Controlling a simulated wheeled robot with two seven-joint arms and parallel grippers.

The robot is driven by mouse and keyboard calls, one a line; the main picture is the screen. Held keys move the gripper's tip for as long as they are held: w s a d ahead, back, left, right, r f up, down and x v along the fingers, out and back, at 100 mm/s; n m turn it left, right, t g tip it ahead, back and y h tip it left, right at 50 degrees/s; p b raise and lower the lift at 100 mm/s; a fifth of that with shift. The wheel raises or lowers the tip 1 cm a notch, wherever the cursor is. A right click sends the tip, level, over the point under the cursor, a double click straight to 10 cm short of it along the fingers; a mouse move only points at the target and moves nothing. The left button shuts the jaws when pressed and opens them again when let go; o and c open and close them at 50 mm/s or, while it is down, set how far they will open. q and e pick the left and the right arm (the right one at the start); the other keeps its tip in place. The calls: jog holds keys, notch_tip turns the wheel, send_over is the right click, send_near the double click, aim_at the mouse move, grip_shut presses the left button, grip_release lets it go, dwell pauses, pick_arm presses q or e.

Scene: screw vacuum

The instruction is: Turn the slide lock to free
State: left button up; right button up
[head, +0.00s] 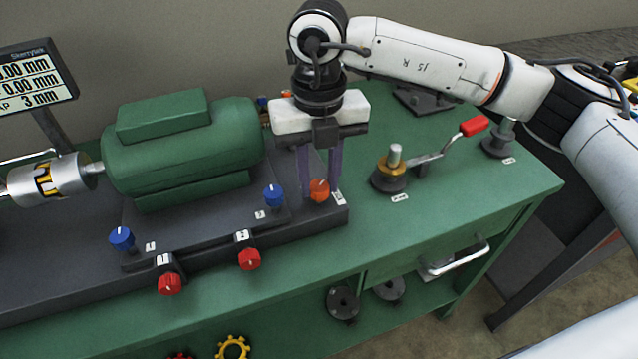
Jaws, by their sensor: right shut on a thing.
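An orange knob (319,190) sits at the right end of the dark machine base (300,226), with a small white tag beside it. The tag is too small to read, so I cannot confirm that this knob is the slide lock. My right gripper (320,188) points down from above, its two fingers on either side of the orange knob and shut on it. The fingers partly cover the knob's sides, and its turned position is hard to tell. My left gripper is not in view.
A green motor (182,150) stands on the base, left of my right gripper. Blue knobs (274,195) and red knobs (249,259) line the base. A red-handled crank (473,126) stands to the right on the green bench (440,210). A display (30,80) stands at the far left.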

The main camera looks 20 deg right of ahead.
jog(key=shift+n+b, duration=0.45)
jog(key=shift+n, duration=0.55)
jog(key=shift+n+b, duration=0.45)
jog(key=shift+n, duration=0.45)
jog(key=n+b, duration=0.1)
jog(key=n, duration=0.1)
jog(key=shift+n, duration=0.3)
jog(key=n+b, duration=0.1)
jog(key=n, duration=0.2)
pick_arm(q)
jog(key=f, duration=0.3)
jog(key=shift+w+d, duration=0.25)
pick_arm(e)
jog(key=shift+r+n, duration=0.1)
jog(key=shift+n, duration=0.4)
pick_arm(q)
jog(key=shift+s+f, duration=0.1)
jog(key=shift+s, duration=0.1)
pick_arm(e)
jog(key=o, duration=1.1)
jog(key=shift+c, duration=0.2)
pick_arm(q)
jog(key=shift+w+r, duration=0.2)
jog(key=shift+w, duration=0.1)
